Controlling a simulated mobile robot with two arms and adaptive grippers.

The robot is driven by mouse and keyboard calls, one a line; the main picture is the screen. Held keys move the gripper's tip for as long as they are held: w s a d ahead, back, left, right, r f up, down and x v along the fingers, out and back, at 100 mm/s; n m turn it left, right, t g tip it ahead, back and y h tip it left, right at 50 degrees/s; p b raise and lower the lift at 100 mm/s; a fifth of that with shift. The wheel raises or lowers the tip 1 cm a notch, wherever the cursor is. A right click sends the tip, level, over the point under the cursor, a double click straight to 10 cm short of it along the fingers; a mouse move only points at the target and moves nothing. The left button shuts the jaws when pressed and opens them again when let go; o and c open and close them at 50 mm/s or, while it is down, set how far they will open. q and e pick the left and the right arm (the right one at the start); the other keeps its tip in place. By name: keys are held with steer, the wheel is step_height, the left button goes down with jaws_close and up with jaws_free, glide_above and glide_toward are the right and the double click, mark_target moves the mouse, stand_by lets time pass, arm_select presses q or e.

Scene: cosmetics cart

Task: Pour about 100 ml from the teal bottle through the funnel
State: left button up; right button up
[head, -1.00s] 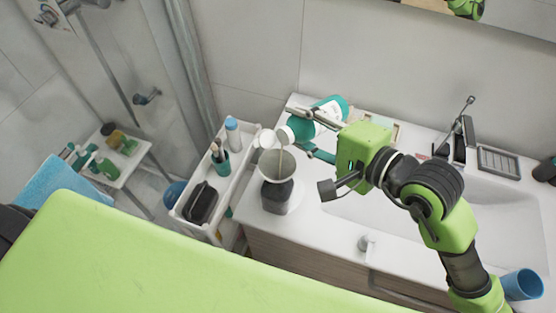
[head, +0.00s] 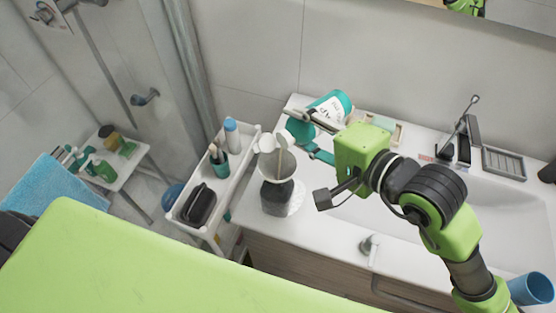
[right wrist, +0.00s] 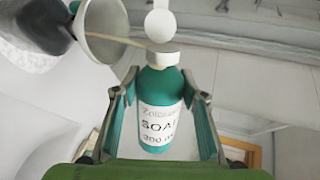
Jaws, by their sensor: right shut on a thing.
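The teal bottle (head: 333,104) is tipped over with its white mouth toward the funnel (head: 277,165). My right gripper (head: 308,137) is shut on the teal bottle, with its fingers along both sides. In the right wrist view the bottle (right wrist: 158,98) shows a soap label and an open white flip lid (right wrist: 160,25). A thin tan stream runs from its mouth into the funnel (right wrist: 108,30). The funnel sits on a dark container (head: 277,197) at the counter's left end. The level inside is hidden. My left gripper is out of view.
A white cart (head: 243,165) with a brush cup (head: 219,160) and a black case (head: 198,204) stands left of the counter. The sink basin (head: 440,205) and faucet (head: 461,140) lie right. A blue cup (head: 531,289) stands at lower right.

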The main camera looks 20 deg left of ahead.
mark_target(298, 127)
steer(key=shift+s+a+r+n+t+b, duration=0.1)
steer(key=shift+r+n+t+b, duration=0.25)
steer(key=shift+n+b, duration=0.4)
stand_by(0.8)
steer(key=shift+f+b, duration=0.1)
steer(key=shift+b, duration=0.25)
steer(key=shift+s+f+n+b, duration=0.15)
steer(key=shift+f+n+b, duration=0.3)
steer(key=shift+b, duration=0.8)
steer(key=shift+s+a+r+n+t+h+b, duration=0.1)
steer(key=shift+r+n+t+h+b, duration=0.1)
steer(key=shift+r+n+t, duration=0.3)
steer(key=shift+s+a+r+n+t+h+b, duration=0.1)
steer(key=shift+r+n+h+b, duration=0.1)
steer(key=shift+r, duration=0.5)
steer(key=shift+s+a+r+n+t+b, duration=0.15)
steer(key=shift+s+r+n+t+b, duration=0.15)
steer(key=shift+n+b, duration=0.8)
stand_by(1.0)
